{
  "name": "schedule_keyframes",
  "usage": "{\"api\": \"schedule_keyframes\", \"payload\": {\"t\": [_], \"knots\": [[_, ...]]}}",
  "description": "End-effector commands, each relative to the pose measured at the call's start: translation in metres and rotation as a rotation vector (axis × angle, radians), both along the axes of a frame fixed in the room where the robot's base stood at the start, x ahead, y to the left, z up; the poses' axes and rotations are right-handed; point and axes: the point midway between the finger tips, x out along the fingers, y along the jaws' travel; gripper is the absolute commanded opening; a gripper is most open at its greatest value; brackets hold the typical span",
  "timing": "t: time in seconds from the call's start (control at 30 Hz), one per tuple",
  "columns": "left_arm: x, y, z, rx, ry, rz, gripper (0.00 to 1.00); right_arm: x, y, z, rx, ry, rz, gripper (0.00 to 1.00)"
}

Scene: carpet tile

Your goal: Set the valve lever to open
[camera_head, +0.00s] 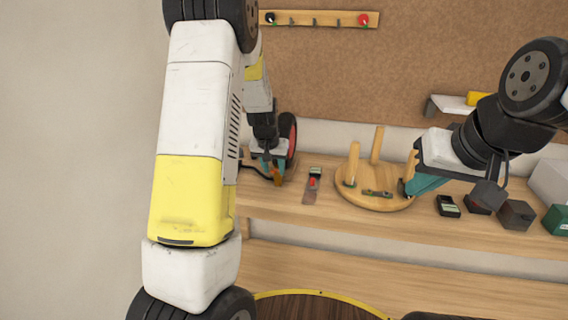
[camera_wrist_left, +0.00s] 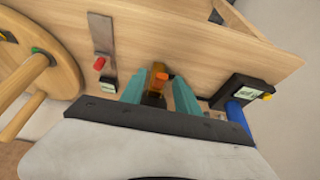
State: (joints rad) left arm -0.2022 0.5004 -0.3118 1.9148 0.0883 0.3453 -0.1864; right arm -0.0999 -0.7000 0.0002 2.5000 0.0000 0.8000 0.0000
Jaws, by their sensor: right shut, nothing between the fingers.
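An upright orange-brown piece with a bright orange tip (camera_wrist_left: 158,76) stands at the bench in the left wrist view; it may be the valve lever, but I cannot tell its setting. It also shows in the head view (camera_head: 277,176). My left gripper (camera_wrist_left: 158,96) is open, its teal fingers on either side of this piece with gaps visible. In the head view the left gripper (camera_head: 268,167) is over the bench's left part. My right gripper (camera_head: 412,189) is shut and empty beside the right edge of the round wooden board (camera_head: 372,203).
A metal strip with a red knob (camera_head: 312,182) lies right of my left gripper. The round board carries upright wooden pegs. Small dark boxes (camera_head: 516,214) stand at the right. A dark device with a display (camera_wrist_left: 244,91) is near the left gripper in the wrist view.

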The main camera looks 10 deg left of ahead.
Motion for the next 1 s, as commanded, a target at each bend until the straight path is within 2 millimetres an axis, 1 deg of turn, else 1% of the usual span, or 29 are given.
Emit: {"api": "schedule_keyframes", "payload": {"t": [0.03,0.1,0.37,0.4,0.57,0.6,0.83,1.0], "knots": [[0.0015,0.0002,-0.0048,0.0,0.002,0.0,0.38,0.0,0.0,0.0,0.0,0.0,0.0,0.0],[0.0028,0.0001,-0.0077,0.0,0.001,-0.001,0.38,0.0,0.0,0.0,0.0,0.0,0.0,0.0],[0.0037,0.0,-0.0091,0.0,0.0,0.0,0.38,0.0,0.0,0.0,0.0,0.0,0.0,0.0],[0.0037,0.0,-0.0091,0.0,0.0,0.0,0.34,0.0,0.0,0.0,0.0,0.0,0.0,0.0],[0.0036,-0.0001,-0.009,0.0,0.0,0.0,0.03,0.0,0.0,0.0,0.0,0.0,0.0,0.0],[0.0036,-0.0001,-0.009,0.0,0.0,0.0,0.0,0.0,0.0,0.0,0.0,0.0,0.0,0.0],[0.0051,-0.0003,-0.0083,0.0,0.01,0.0,0.0,0.0,0.0,0.0,0.0,0.0,0.0,0.0],[0.0096,-0.0009,-0.0048,0.003,0.094,-0.002,0.0,0.0,0.0,0.0,0.0,0.0,0.0,0.0]]}}
